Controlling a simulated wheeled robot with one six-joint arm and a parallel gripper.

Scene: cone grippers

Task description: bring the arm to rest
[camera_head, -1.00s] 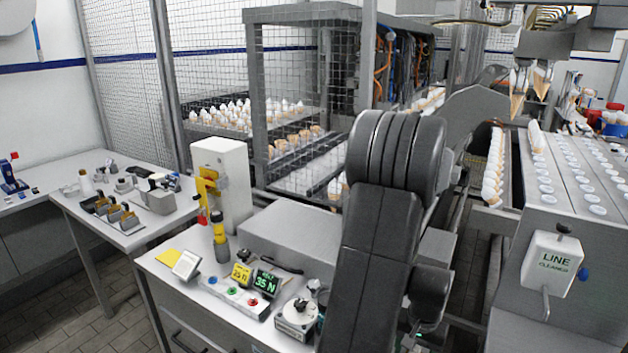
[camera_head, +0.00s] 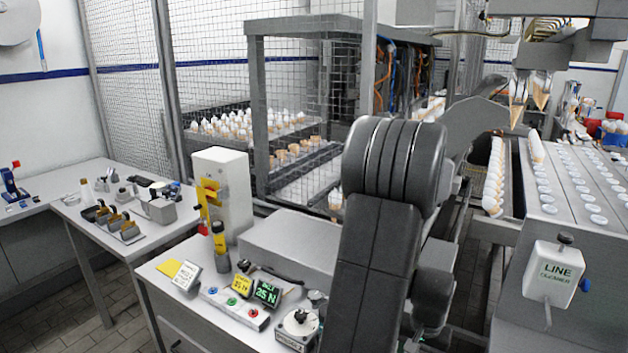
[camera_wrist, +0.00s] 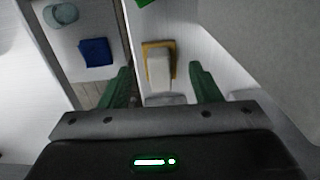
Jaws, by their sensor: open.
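My arm rises in the middle of the head view and hides part of the worktable and line behind it. My gripper does not show clearly in the head view. In the wrist view my gripper (camera_wrist: 160,82) has its two green fingers well apart. Nothing is held between the fingertips. Beyond the gap lies a pale block on a yellow-brown piece (camera_wrist: 159,62), apart from the fingers.
The near worktable holds a button box (camera_head: 234,307), a green display (camera_head: 267,292), a yellow display (camera_head: 242,285) and a round-topped device (camera_head: 298,328). A side table (camera_head: 128,215) stands left.

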